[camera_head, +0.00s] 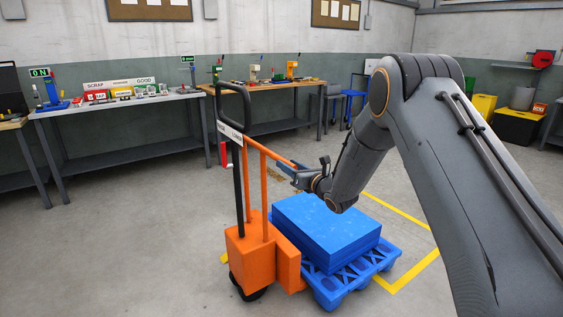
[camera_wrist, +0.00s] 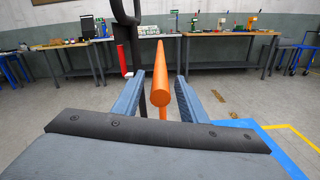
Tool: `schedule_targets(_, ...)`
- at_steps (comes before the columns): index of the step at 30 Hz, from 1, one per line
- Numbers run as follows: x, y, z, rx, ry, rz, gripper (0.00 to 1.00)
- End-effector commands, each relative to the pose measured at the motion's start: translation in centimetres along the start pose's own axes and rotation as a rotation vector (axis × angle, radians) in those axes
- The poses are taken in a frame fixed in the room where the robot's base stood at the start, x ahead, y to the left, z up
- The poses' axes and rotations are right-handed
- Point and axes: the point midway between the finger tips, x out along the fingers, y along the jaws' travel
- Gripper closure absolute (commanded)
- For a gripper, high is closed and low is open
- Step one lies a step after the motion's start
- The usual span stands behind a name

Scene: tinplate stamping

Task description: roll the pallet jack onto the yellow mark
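The orange pallet jack (camera_head: 250,258) stands upright left of centre in the head view, with a black loop handle (camera_head: 233,100) and an orange bar (camera_head: 283,157) reaching right. Blue slabs (camera_head: 325,228) lie on a blue pallet (camera_head: 335,285) at the jack; its forks are hidden. The yellow mark (camera_head: 413,272) is a floor outline; its lines show right of and behind the pallet, with a bit left of the jack. My gripper (camera_head: 293,168) is at the bar's end. In the wrist view the open fingers (camera_wrist: 160,80) stand either side of the orange bar (camera_wrist: 161,75), with gaps showing.
Workbenches (camera_head: 120,107) with small items stand along the back wall. The grey floor (camera_head: 110,240) at left and front is clear.

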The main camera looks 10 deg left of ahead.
Motion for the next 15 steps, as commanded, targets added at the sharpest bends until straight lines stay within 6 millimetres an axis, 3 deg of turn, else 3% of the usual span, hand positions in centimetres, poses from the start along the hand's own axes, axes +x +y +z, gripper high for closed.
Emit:
schedule_targets(7,3.6,0.0,-0.1,0.001,0.001,0.000,0.61)
schedule_targets(15,4.8,0.0,0.0,0.002,0.001,-0.001,0.61)
